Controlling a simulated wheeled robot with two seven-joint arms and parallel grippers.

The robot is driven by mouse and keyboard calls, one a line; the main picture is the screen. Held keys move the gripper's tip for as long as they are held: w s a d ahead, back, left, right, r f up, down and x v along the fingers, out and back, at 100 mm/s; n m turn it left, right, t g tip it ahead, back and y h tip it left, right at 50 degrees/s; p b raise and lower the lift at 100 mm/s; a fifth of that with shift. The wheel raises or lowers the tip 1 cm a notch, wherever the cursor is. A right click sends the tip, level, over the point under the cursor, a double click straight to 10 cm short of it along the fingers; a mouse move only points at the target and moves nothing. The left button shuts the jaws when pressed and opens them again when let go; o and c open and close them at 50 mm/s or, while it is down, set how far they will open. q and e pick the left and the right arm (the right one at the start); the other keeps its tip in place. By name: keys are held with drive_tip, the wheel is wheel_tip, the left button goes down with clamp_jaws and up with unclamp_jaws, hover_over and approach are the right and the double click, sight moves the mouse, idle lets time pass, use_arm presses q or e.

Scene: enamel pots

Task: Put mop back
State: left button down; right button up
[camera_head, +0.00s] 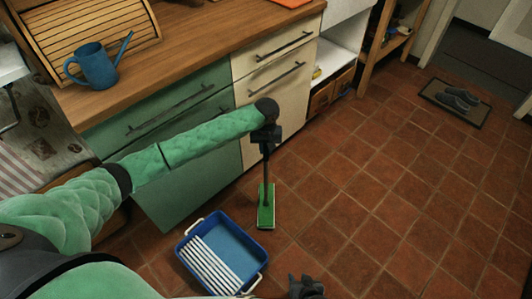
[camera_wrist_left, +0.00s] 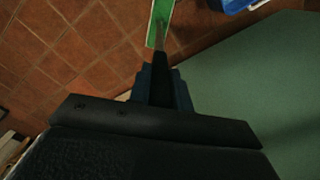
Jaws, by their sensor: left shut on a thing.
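The mop (camera_head: 266,208) has a flat green head and a dark, thin handle. It is held close to upright, its head at the floor just right of the blue bucket; I cannot tell whether it touches the floor. My left gripper (camera_head: 266,146) is shut on the upper handle. In the left wrist view the green mop head (camera_wrist_left: 159,20) shows beyond the fingers (camera_wrist_left: 160,88). The blue bucket (camera_head: 259,262) with a white slatted insert and white handles stands on the tiles. My right gripper (camera_head: 306,288) is at the bottom edge, partly cut off; its jaws are unclear.
Green and cream cabinets (camera_head: 185,110) with a wooden counter (camera_head: 195,50) stand behind the mop. A blue watering can (camera_head: 95,66) and a wooden bread box (camera_head: 85,35) are on the counter. Slippers lie on a mat (camera_head: 433,98) at right. The tiled floor at right is free.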

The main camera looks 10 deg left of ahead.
sight(266, 160)
use_arm(q)
drive_tip(key=shift+f, duration=1.35)
drive_tip(key=c, duration=1.3)
unclamp_jaws()
drive_tip(key=shift+f, duration=0.15)
